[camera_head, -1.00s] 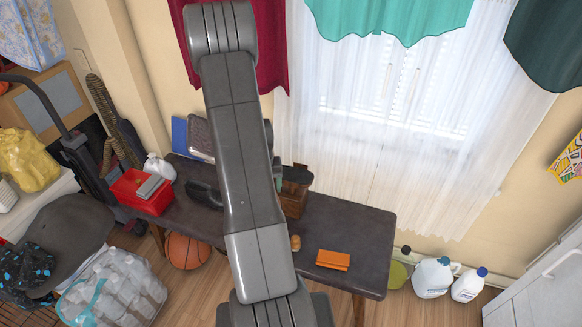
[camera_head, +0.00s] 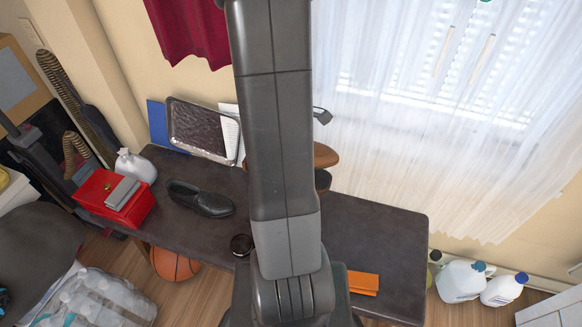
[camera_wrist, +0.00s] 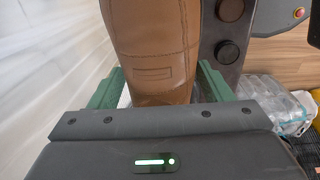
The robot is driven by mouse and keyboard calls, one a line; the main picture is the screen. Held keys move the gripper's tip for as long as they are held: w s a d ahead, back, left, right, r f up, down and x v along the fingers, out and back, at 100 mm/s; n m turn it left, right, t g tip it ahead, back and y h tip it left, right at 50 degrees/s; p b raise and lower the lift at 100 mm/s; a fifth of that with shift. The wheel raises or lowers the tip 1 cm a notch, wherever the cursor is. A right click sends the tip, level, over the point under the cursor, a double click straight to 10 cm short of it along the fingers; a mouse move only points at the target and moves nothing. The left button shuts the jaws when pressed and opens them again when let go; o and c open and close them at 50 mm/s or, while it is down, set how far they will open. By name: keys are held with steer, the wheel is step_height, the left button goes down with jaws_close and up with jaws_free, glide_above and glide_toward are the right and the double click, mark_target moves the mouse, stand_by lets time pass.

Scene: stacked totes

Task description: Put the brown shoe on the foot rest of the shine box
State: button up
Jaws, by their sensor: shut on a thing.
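The brown shoe (camera_wrist: 155,50) fills the upper middle of the wrist view, close to the camera, with stitching and a raised patch on its leather. My gripper (camera_wrist: 158,84) has its green fingers on either side of the shoe and is shut on it. In the head view, a brown rounded shape (camera_head: 326,155) shows right of my arm, probably part of this shoe.
A metal tray (camera_head: 203,131) leans at the back. The table's right part is mostly clear.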

step_height(320, 180, down, 5)
steer(key=shift+r+b, duration=0.15)
steer(key=shift+b, duration=0.15)
step_height(320, 180, down, 3)
steer(key=shift+f+b, duration=0.1)
steer(key=shift+b, duration=0.2)
steer(key=shift+c, duration=0.5)
steer(key=shift+f, duration=0.15)
steer(key=shift+c, duration=0.8)
steer(key=o, duration=1.6)
steer(key=r+p, duration=0.2)
steer(key=r, duration=1)
steer(key=shift+s, duration=0.2)
steer(key=shift+a, duration=0.1)
